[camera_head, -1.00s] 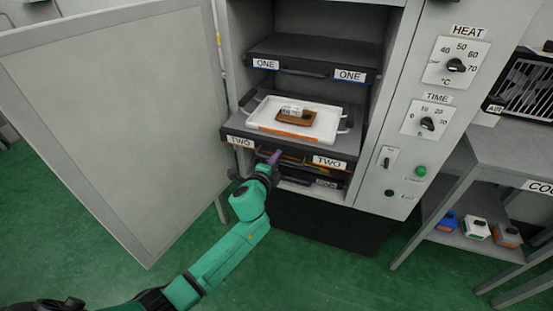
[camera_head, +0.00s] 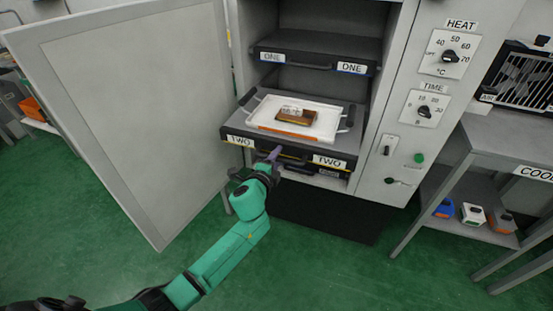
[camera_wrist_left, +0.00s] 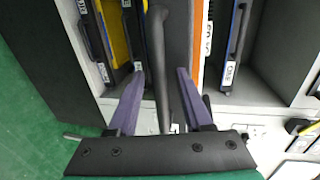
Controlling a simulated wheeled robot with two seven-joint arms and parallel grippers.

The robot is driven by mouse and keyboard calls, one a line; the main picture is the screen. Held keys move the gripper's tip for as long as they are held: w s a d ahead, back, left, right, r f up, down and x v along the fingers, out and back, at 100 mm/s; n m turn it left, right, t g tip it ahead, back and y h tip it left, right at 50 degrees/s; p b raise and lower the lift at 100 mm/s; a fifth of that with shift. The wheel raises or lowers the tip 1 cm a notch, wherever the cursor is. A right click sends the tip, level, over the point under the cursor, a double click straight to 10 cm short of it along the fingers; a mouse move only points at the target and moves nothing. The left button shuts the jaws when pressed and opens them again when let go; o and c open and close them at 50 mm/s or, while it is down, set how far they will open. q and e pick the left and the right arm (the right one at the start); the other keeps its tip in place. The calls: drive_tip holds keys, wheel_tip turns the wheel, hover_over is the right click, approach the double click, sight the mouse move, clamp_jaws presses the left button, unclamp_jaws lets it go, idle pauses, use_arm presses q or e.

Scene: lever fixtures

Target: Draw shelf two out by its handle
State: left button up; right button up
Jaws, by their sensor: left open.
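Shelf two (camera_head: 240,126) is a dark shelf with TWO labels at both ends of its front edge. It juts out of the cabinet, bearing a white tray (camera_head: 262,124) with a brown block in it. My left gripper (camera_head: 274,155) is at the middle of its front. In the left wrist view, the dark handle bar (camera_wrist_left: 158,60) runs between the two purple fingers of the open left gripper (camera_wrist_left: 158,85). Contact with the bar cannot be told. The gripper hides part of the handle in the head view. My right gripper is out of view.
Shelf one (camera_head: 315,50) sits above inside the cabinet. The cabinet door (camera_head: 130,115) stands wide open on the left. A control panel (camera_head: 425,110) is on the right, beside a grey side table (camera_head: 510,150). Green floor (camera_head: 310,265) is free in front.

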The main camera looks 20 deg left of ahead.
use_arm(q)
drive_tip(key=shift+s, duration=0.1)
drive_tip(key=d+v, duration=0.1)
drive_tip(key=v, duration=1.3)
drive_tip(key=shift+s+a, duration=0.15)
drive_tip(key=shift+a, duration=0.35)
drive_tip(key=s+a+f+n+g, duration=0.2)
drive_tip(key=s+a+f+n, duration=0.1)
drive_tip(key=f, duration=0.7)
drive_tip(key=s+a+f+n+g+y+p, duration=0.1)
drive_tip(key=s+a+f+n+g, duration=0.15)
drive_tip(key=f, duration=0.85)
drive_tip(key=s+a+f+n+g, duration=0.2)
drive_tip(key=s+f+g, duration=0.1)
drive_tip(key=f, duration=0.7)
drive_tip(key=s+f+n+g, duration=0.3)
drive_tip(key=s+f, duration=0.5)
drive_tip(key=s, duration=0.6)
drive_tip(key=s+f+n+g, duration=0.4)
drive_tip(key=s+f, duration=0.5)
drive_tip(key=s, duration=0.5)
drive_tip(key=shift+s+a+f+n+p, duration=0.2)
drive_tip(key=shift+a+n+p, duration=0.2)
drive_tip(key=shift+n, duration=0.55)
